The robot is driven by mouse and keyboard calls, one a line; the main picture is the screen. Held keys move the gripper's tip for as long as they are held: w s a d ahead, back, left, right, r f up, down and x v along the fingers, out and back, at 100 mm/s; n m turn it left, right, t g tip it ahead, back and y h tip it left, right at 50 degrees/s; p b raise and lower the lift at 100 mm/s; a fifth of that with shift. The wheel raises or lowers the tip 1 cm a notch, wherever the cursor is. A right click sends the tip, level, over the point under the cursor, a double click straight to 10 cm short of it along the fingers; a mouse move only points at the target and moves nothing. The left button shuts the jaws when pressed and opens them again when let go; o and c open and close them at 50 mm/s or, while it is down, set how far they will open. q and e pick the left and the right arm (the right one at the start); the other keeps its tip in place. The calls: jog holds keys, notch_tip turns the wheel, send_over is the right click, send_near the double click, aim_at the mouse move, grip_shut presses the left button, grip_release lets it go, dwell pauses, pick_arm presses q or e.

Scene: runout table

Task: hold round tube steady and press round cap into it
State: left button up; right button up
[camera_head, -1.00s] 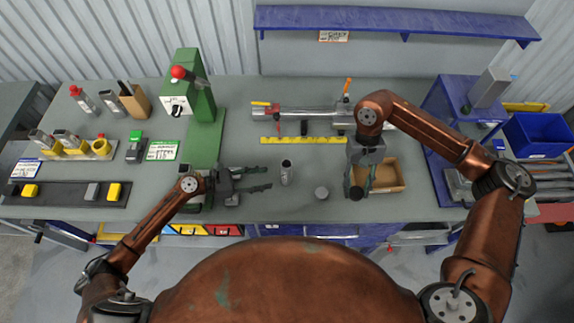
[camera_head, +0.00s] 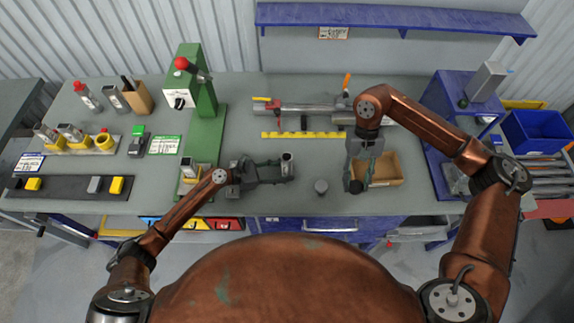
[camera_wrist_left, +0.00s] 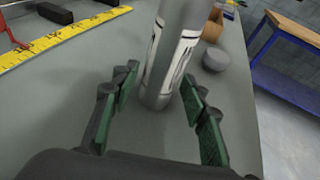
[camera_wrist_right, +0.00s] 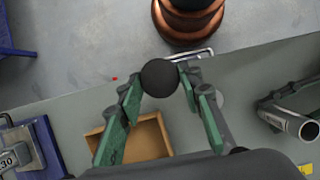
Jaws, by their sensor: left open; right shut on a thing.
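The round tube (camera_head: 287,160) stands upright on the table, grey with a white label. It also shows in the left wrist view (camera_wrist_left: 173,55), and its open end shows in the right wrist view (camera_wrist_right: 309,130). My left gripper (camera_head: 280,169) is open, with its fingers on either side of the tube's lower part. My right gripper (camera_head: 356,180) is shut on the round cap (camera_head: 355,187), a black piece held at its fingertips, right of the tube. The cap appears as a dark ball-like shape in the right wrist view (camera_wrist_right: 159,77).
A small grey round piece (camera_head: 321,186) stands on the table between the tube and my right gripper. A yellow ruler (camera_head: 300,135) and a clamped rail lie behind. A green press (camera_head: 206,125) stands left.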

pick_arm(q)
jog(key=shift+w+f, duration=0.1)
jog(key=shift+w, duration=0.1)
jog(key=shift+c, duration=0.2)
pick_arm(e)
jog(key=shift+w+f, duration=0.1)
jog(key=shift+w, duration=0.1)
pick_arm(q)
jog(key=shift+s, duration=0.2)
jog(key=c, duration=0.5)
pick_arm(e)
jog(key=shift+s, duration=0.25)
pick_arm(q)
jog(key=shift+w, duration=0.1)
jog(key=shift+c, duration=0.9)
pick_arm(e)
jog(key=shift+w, duration=0.15)
jog(key=shift+a, duration=0.2)
jog(key=w+a+r+m+t+y, duration=0.2)
jog(key=w+a+m, duration=0.4)
jog(key=a+m, duration=0.2)
jog(key=w+a+r+m+t+y, duration=0.2)
jog(key=w+a+m, duration=0.5)
jog(key=a, duration=0.5)
jog(key=shift+r+m+y, duration=0.3)
jog(key=shift+r+m, duration=0.2)
jog(key=shift+m, duration=0.7)
jog(key=shift+w, duration=0.1)
